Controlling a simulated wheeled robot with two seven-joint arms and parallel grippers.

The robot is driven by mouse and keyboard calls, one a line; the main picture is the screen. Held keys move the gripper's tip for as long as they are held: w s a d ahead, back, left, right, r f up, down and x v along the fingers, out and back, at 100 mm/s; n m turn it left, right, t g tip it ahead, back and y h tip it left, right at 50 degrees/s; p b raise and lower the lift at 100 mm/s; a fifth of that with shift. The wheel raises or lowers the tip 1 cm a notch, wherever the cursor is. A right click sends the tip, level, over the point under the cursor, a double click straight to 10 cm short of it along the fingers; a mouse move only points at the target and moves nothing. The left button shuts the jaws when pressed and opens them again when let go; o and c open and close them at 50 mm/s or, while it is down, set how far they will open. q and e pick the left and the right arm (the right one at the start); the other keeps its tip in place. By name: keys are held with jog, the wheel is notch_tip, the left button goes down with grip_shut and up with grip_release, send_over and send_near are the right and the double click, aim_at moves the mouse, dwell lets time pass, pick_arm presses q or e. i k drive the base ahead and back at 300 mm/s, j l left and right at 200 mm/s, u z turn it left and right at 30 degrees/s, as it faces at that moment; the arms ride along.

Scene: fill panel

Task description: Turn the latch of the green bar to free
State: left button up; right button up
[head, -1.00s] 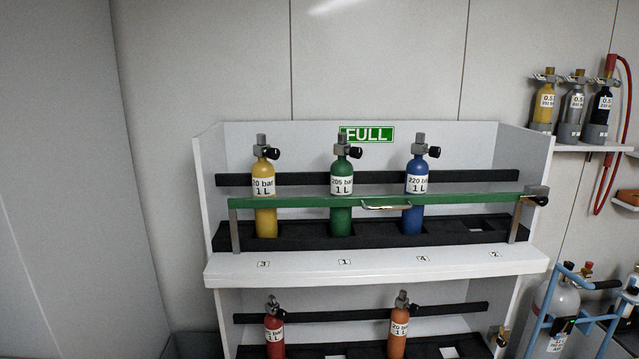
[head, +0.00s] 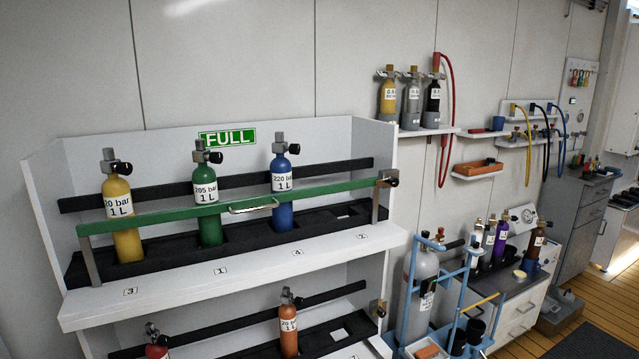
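The green bar (head: 155,213) runs across the front of the upper rack shelf, in front of the yellow cylinder (head: 124,243), the green cylinder (head: 209,229) and the blue cylinder (head: 282,212). A metal handle (head: 253,206) sits at its middle. The latch (head: 388,178), a metal block with a black knob, is at the bar's right end on top of a metal post. The bar lies level across the shelf and meets the latch. Neither of my grippers is in the head view.
A green FULL sign (head: 228,138) is on the rack's back. A lower shelf holds an orange cylinder (head: 288,325) and a red one. Right of the rack stands a blue trolley (head: 411,290) with a grey cylinder. Wall shelves hold small cylinders and hoses. Wooden floor shows at far right.

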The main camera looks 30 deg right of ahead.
aim_at(393, 182)
jog(key=z, duration=1.35)
jog(key=i+l+z, duration=0.15)
jog(key=z, duration=0.3)
jog(key=i+l+z, duration=0.25)
jog(key=z, duration=0.2)
